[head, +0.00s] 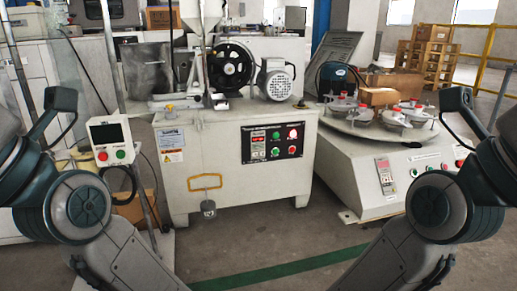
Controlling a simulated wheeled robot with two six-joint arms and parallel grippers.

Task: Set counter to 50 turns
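Two machines carry small displays, and I cannot tell from the picture which one is the turn counter. The large cream machine has a black control panel (273,142) with a small red-lit display (257,138), a red button and a green button. The machine on the right has a small light-framed panel (385,176) with a red display at its top and buttons below. Its digits are too small to read. My two arms show at the left and right edges, bent and clear of both machines. I see no gripper fingertips of either arm.
A box on a post (111,141) with a screen, a red button and a green button stands at left. A round table (372,126) with several clamped fixtures tops the right machine. Wooden pallets (426,58) and yellow railings stand behind. The floor in front (262,245) is clear.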

